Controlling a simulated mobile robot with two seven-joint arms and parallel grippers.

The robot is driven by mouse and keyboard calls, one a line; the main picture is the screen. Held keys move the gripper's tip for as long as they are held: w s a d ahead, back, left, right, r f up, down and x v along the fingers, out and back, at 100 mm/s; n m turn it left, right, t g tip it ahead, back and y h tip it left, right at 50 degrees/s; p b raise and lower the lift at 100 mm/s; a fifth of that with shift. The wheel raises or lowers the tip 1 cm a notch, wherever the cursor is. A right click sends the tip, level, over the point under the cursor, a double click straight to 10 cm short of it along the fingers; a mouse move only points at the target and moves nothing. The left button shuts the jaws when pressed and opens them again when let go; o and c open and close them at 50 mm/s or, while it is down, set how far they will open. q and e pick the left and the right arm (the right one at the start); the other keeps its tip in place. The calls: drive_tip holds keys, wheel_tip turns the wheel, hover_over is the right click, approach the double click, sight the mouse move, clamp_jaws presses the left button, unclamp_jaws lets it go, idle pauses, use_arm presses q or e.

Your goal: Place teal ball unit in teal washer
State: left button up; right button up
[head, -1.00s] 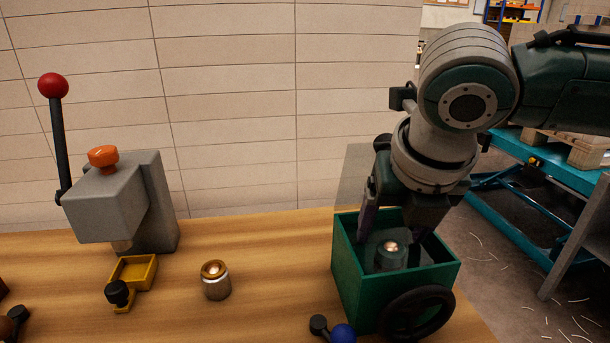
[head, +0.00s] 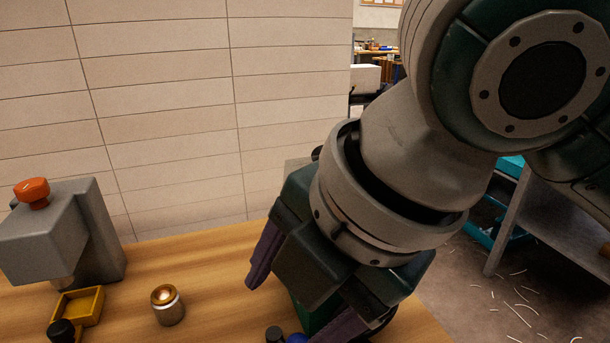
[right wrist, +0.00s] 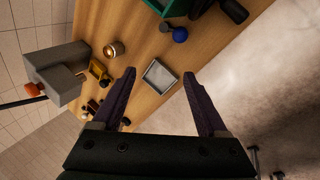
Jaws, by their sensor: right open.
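The teal washer, a green open-topped box (head: 310,311), stands on the bench and is mostly hidden behind my right gripper in the head view. A corner of it shows at the top of the right wrist view (right wrist: 163,5). The teal ball unit is not visible now; the inside of the box is hidden. My right gripper (head: 297,299) is open and empty, in front of and above the box. In the right wrist view its fingers (right wrist: 160,84) are spread, with only the bench scene beyond them. My left gripper is not in view.
A metal cylinder with a copper-coloured top (head: 167,305) stands on the bench. Left of it are a yellow fixture (head: 80,306) and a grey press (head: 70,235). A blue ball knob (right wrist: 180,35) and a grey tray (right wrist: 159,76) lie near the bench edge.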

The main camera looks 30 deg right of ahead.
drive_tip(key=s+d+f+m, duration=0.3)
drive_tip(key=s+m, duration=0.3)
drive_tip(key=m, duration=0.3)
drive_tip(key=s+d+f+m+g+h, duration=0.1)
drive_tip(key=s+d+f+m, duration=0.2)
drive_tip(key=s+m, duration=0.3)
drive_tip(key=f+m, duration=0.1)
drive_tip(key=m, duration=0.3)
drive_tip(key=shift+h, duration=0.3)
